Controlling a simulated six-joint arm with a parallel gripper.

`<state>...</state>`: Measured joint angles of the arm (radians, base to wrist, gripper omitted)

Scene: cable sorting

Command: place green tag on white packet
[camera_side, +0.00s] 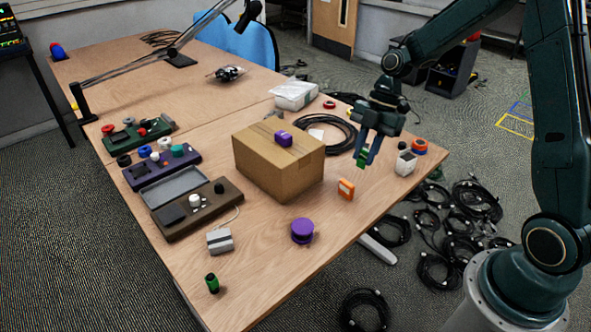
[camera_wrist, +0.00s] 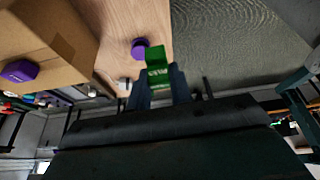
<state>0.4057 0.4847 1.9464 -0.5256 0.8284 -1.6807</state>
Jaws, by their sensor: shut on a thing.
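My gripper (camera_side: 366,150) is shut on the green tag (camera_side: 362,162), above the table just right of the cardboard box. In the wrist view the green tag (camera_wrist: 156,55) stands out beyond the two fingers of my gripper (camera_wrist: 159,84), with pale lettering on it. The white packet (camera_side: 295,94) lies on the table behind the box, to the left of and farther back than my gripper. I cannot make it out in the wrist view.
The cardboard box (camera_side: 262,172) bears a purple tag (camera_side: 283,139). A black cable coil (camera_side: 330,136) lies between box and gripper. An orange tag (camera_side: 346,189), a white block (camera_side: 405,163) and a purple spool (camera_side: 302,231) stand nearby.

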